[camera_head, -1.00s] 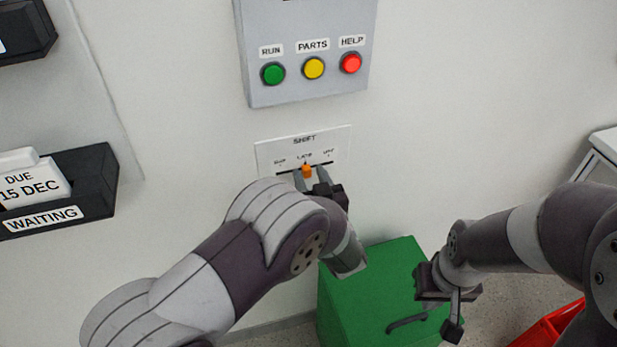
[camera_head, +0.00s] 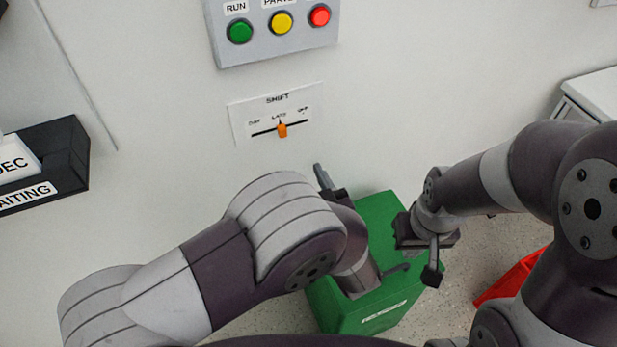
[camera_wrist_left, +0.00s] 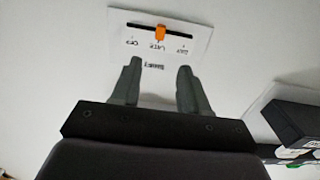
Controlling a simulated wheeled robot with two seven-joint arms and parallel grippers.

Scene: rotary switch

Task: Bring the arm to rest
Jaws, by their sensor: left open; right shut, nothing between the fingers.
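The white SHIFT plate (camera_head: 243,118) is on the wall, and its orange slider knob (camera_head: 282,130) stands at the middle mark, LATE. In the left wrist view the knob (camera_wrist_left: 160,34) shows upside down beyond the fingers. My left gripper (camera_wrist_left: 160,82) is open and empty, with its fingers apart and clear of the knob. In the head view my left gripper (camera_head: 324,180) is below and right of the plate, partly hidden by its own wrist. My right gripper (camera_head: 428,246) is shut and empty, hanging over the green box at the right.
A grey panel (camera_head: 262,55) with green, yellow and red buttons is above the plate. A black WAITING holder (camera_head: 72,165) is on the wall at the left. A green box (camera_head: 375,215) stands below, with a red bin (camera_head: 515,277) and a white cabinet (camera_head: 597,92) at the right.

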